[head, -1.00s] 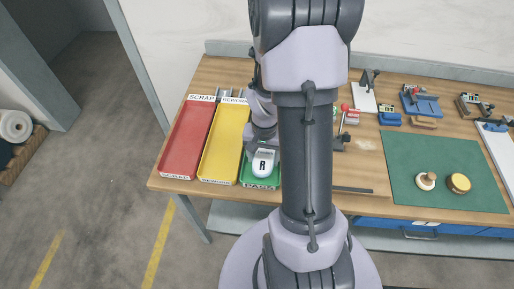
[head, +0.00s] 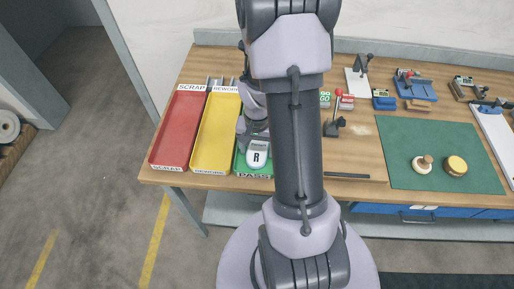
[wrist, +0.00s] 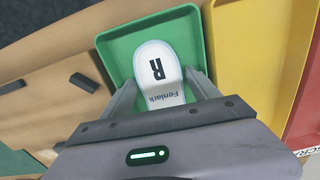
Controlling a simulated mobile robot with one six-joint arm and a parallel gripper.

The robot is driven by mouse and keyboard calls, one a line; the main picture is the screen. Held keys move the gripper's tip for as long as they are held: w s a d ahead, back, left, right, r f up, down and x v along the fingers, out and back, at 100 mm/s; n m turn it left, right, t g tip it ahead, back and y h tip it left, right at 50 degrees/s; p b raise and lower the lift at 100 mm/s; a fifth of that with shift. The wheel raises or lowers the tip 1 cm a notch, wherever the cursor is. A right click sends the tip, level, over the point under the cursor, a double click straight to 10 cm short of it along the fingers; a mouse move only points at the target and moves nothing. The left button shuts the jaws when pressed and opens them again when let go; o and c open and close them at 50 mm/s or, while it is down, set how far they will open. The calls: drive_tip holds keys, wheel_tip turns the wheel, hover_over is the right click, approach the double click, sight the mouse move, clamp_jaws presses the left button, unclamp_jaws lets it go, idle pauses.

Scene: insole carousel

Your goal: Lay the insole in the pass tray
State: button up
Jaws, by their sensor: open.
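The insole (wrist: 157,68) is white with a black R and small lettering. In the wrist view it lies in the green pass tray (wrist: 188,20), its lettered end between the fingers. My gripper (wrist: 160,82) is open, with one finger on each side of the insole. I cannot tell whether the fingers still touch its edges.
The yellow rework tray (head: 216,135) stands left of the pass tray in the head view, with the red scrap tray (head: 180,130) beyond it. A green mat (head: 440,140) and several small fixtures lie to the right.

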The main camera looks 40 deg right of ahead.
wheel_tip(320, 180, up, 12)
drive_tip(key=p, duration=0.4)
drive_tip(key=w+a+r+n+t, duration=0.2)
drive_tip(key=a+r, duration=0.8)
drive_tip(key=r, duration=0.1)
drive_tip(key=s+a+r+n+t+y, duration=0.1)
drive_tip(key=s+a+r+n+t, duration=0.1)
drive_tip(key=s+a+r, duration=0.4)
drive_tip(key=s+a+r+n+t+y, duration=0.1)
drive_tip(key=s+a+r+n+t, duration=0.2)
drive_tip(key=a, duration=0.5)
wheel_tip(320, 180, down, 7)
drive_tip(key=g+b, duration=0.1)
drive_tip(key=b, duration=0.6)
drive_tip(key=shift+m, duration=0.4)
